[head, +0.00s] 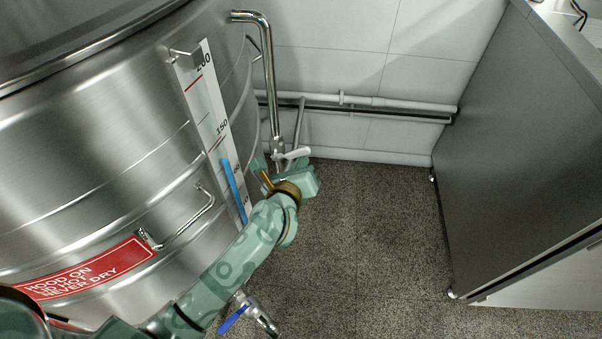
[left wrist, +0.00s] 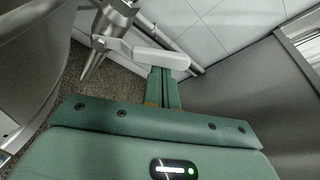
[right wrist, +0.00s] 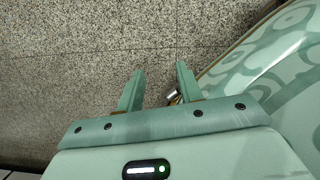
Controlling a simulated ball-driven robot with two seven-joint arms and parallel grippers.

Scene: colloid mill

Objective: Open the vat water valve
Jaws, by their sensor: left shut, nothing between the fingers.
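The vat water valve has a white lever handle (head: 293,154) on the steel pipe (head: 268,85) beside the vat. In the left wrist view the white lever (left wrist: 150,55) runs right from the metal valve body (left wrist: 117,12). My left gripper (left wrist: 165,70) is shut and empty, its fingertips close to the lever's outer part; I cannot tell whether they touch it. In the head view my left wrist mostly hides the fingers beside the lever. My right gripper (right wrist: 160,68) is open and empty above the speckled floor, seen only in the right wrist view.
The steel vat (head: 90,130) fills the left, with a level gauge (head: 210,110) and a bar handle (head: 188,222). A blue-handled tap (head: 233,318) sits low on it. Grey wall pipes (head: 370,103) run behind. A grey cabinet (head: 520,150) stands right, with clear floor between.

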